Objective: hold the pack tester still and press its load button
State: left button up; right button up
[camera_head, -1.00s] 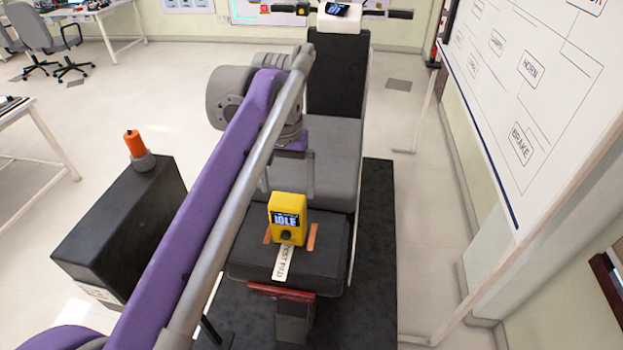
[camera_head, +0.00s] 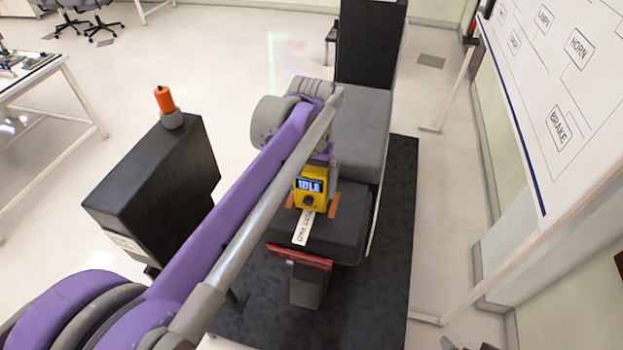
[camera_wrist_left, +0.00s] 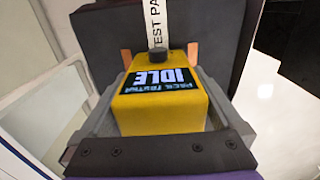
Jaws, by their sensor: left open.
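The pack tester (camera_head: 311,185) is a small yellow box with a screen reading IDLE and a dark round button (camera_head: 308,201) on its front. It stands on the black pad at the end of the seat, between two orange strips. In the left wrist view the tester (camera_wrist_left: 160,112) sits between my open left gripper's fingers (camera_wrist_left: 160,85), one on each side. I cannot tell whether either finger touches it. In the head view my left gripper (camera_head: 318,178) is at the tester, coming from behind it. The button (camera_wrist_left: 158,56) is clear of the fingers.
A white TEST PAD label (camera_head: 302,228) lies in front of the tester. A black box (camera_head: 150,190) with an orange-topped knob stands to the left. A whiteboard (camera_head: 575,90) stands at right. A small grey piece shows at the bottom edge, perhaps part of my right arm.

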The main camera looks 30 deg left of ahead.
pick_arm(q)
jog(key=c, duration=1.3)
pick_arm(e)
grip_shut()
dwell(0.5)
dwell(1.3)
